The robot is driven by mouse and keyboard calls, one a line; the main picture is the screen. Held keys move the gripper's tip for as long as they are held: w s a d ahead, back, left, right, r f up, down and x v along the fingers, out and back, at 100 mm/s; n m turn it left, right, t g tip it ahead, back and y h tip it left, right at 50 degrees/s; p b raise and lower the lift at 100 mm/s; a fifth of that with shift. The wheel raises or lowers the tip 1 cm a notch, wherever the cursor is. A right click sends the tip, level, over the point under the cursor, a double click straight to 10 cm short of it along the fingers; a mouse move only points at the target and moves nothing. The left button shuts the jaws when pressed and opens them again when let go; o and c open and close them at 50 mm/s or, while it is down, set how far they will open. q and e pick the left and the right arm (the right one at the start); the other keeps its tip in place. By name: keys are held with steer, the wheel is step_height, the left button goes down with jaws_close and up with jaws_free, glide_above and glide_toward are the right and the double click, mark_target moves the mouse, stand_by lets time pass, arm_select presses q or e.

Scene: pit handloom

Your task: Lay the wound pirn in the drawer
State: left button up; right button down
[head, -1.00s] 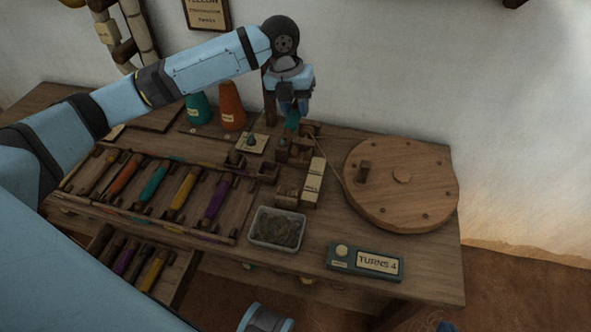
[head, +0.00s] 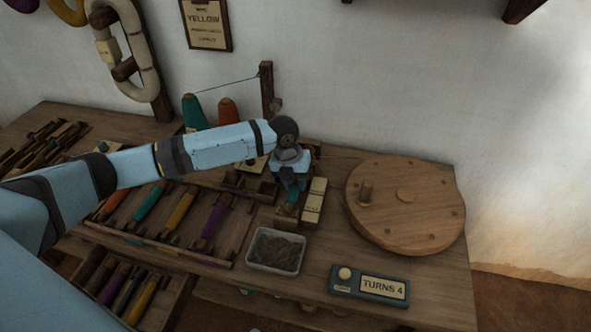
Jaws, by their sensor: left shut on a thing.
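My left gripper (head: 290,188) is shut on a teal wound pirn (head: 292,197), low over the winding stand behind the metal tray. Only a small part of that pirn shows below the fingers, so I cannot tell whether it touches the stand. The open drawer (head: 172,304) juts from the table's front at the lower left. Several pirns lie in it, purple and yellow ones among them; my arm hides its left part. My right gripper is out of view.
A rack (head: 228,262) of coloured pirns lies on the table above the drawer. A metal tray (head: 249,256) of dark bits, a counter box (head: 371,287) reading "TURNS 4" and a big wooden wheel (head: 432,205) stand to the right. Teal (head: 193,113) and orange (head: 228,110) cones stand behind.

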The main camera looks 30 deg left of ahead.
arm_select(q)
steer(key=shift+f, duration=0.25)
steer(key=shift+f, duration=0.15)
steer(key=o, duration=1)
steer(key=shift+f+b, duration=0.2)
steer(key=shift+b, duration=0.2)
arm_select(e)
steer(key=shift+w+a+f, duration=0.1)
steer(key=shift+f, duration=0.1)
arm_select(q)
steer(key=shift+b, duration=0.4)
steer(key=shift+a+r+p, duration=0.2)
steer(key=shift+r+p, duration=0.35)
steer(key=shift+r, duration=0.65)
steer(key=r+p, duration=0.1)
steer(key=r, duration=0.3)
steer(key=shift+a+r+p, duration=0.1)
steer(key=shift+a+p, duration=0.1)
steer(key=shift+p, duration=0.15)
step_height(320, 180, up, 7)
steer(key=a+p, duration=0.1)
steer(key=shift+s+a+r, duration=0.15)
steer(key=shift+s+a, duration=0.05)
steer(key=shift+a, duration=0.05)
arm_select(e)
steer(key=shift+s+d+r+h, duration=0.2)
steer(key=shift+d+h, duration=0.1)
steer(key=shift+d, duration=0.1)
